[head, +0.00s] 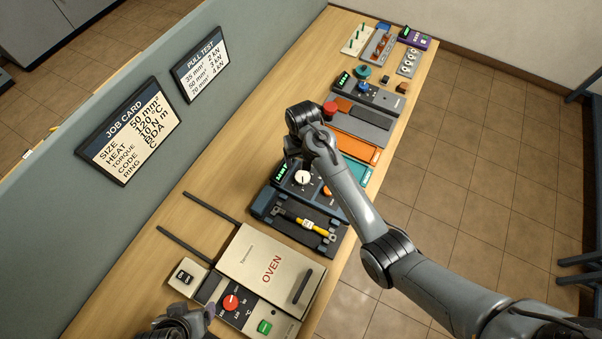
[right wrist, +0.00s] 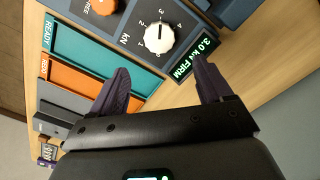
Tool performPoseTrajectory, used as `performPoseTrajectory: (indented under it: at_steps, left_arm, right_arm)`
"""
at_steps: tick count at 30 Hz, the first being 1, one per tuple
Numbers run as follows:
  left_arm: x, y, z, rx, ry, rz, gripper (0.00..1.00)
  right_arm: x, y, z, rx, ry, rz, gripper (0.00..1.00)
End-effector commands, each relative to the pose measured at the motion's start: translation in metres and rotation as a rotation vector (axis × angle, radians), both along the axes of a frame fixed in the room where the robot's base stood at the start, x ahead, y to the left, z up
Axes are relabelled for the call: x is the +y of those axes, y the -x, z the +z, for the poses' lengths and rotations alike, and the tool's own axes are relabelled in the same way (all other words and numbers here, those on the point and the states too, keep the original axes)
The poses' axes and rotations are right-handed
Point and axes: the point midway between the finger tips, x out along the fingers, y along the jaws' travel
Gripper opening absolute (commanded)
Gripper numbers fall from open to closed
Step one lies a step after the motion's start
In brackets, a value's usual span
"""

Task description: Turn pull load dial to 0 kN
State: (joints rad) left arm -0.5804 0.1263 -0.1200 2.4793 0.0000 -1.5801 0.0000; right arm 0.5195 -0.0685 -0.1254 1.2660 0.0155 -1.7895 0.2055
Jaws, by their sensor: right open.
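The pull load dial (right wrist: 159,39) is a white round knob on a dark blue panel with numbers around it and a kN mark. It also shows in the head view (head: 303,177). The green display (right wrist: 195,55) beside it reads 3.0 kN FIRM. My right gripper (right wrist: 161,70) is open, its purple fingers apart, with the dial beyond the fingertips and nothing between them. In the head view the right wrist hangs over the tester and its fingers are mostly hidden. My left gripper (head: 196,318) is at the bottom edge by the oven, and its jaws are unclear.
A yellow cable (head: 306,224) lies in the tester just below the dial. An orange FREE button (right wrist: 103,4) is near the dial. The oven (head: 262,262) stands at the front. Trays and a red button (head: 329,109) lie beyond. Bench space left of the tester is clear.

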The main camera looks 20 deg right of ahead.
Motion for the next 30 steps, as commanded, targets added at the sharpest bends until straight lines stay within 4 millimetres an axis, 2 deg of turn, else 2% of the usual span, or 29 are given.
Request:
performPoseTrajectory:
  at_steps: [12, 18, 24, 30]
  left_arm:
    - [-0.003, 0.0, 0.0, -0.001, 0.011, 0.007, 0.79]
    - [-0.003, 0.0, -0.002, -0.001, 0.012, 0.008, 0.79]
    - [-0.002, 0.0, -0.003, -0.002, 0.01, 0.006, 0.79]
    - [-0.001, 0.0, -0.003, -0.001, 0.004, 0.002, 0.79]
  right_arm:
    - [-0.001, 0.001, -0.064, 0.003, 0.001, 0.0, 0.79]
    - [0.0, 0.001, -0.088, 0.001, 0.0, 0.0, 0.79]
    - [0.0, 0.001, -0.099, 0.0, 0.0, 0.0, 0.79]
    - [0.0, 0.001, -0.1, 0.0, 0.0, 0.0, 0.79]
